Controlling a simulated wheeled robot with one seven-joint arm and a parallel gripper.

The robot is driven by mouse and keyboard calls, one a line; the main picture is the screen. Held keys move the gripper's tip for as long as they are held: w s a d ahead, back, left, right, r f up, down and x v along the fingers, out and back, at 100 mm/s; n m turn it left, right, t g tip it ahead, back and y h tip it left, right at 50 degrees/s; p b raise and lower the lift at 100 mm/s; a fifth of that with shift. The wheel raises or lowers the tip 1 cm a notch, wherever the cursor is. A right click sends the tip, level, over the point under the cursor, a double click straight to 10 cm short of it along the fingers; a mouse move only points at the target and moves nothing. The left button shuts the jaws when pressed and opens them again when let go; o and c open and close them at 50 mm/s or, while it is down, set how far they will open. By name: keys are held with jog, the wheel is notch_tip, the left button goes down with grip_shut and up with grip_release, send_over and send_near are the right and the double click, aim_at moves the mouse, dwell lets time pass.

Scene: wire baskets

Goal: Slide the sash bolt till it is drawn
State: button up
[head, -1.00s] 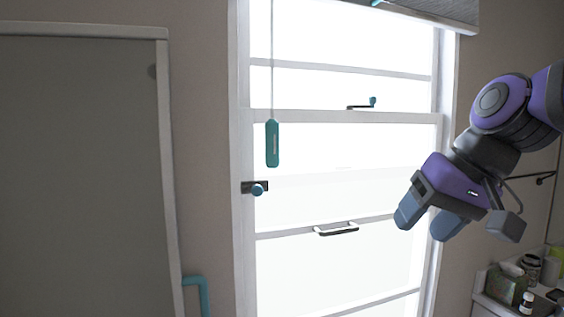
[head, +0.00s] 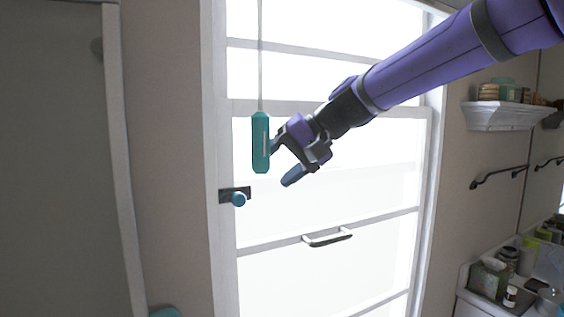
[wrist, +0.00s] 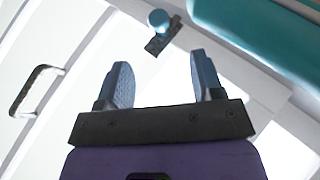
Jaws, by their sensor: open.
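The sash bolt (head: 238,198) is a blue round knob on a dark plate, fixed at the left side of the window frame. In the wrist view the bolt's knob (wrist: 158,20) shows beyond and between my fingertips, with its dark plate beside it. My gripper (head: 281,166) is open and empty, up and to the right of the bolt and apart from it. Its two blue fingers (wrist: 160,75) are spread in the wrist view. Whether the bolt is drawn cannot be told.
A teal pull (head: 260,145) hangs on a cord close to my gripper's left; it also fills the wrist view's upper right (wrist: 255,35). A sash handle (head: 328,237) is lower on the window. A shelf (head: 510,115) and a cluttered counter are at right.

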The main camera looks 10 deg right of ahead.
aim_at(257, 193)
jog(key=shift+x, duration=4.6)
jog(key=shift+f, duration=0.1)
jog(key=c, duration=0.9)
jog(key=shift+w+d, duration=0.15)
jog(key=shift+d, duration=0.5)
jog(key=shift+w+d, duration=0.2)
jog(key=shift+d, duration=0.4)
jog(key=o, duration=0.7)
jog(key=shift+c, duration=0.2)
jog(key=v, duration=0.6)
jog(key=shift+d, duration=0.15)
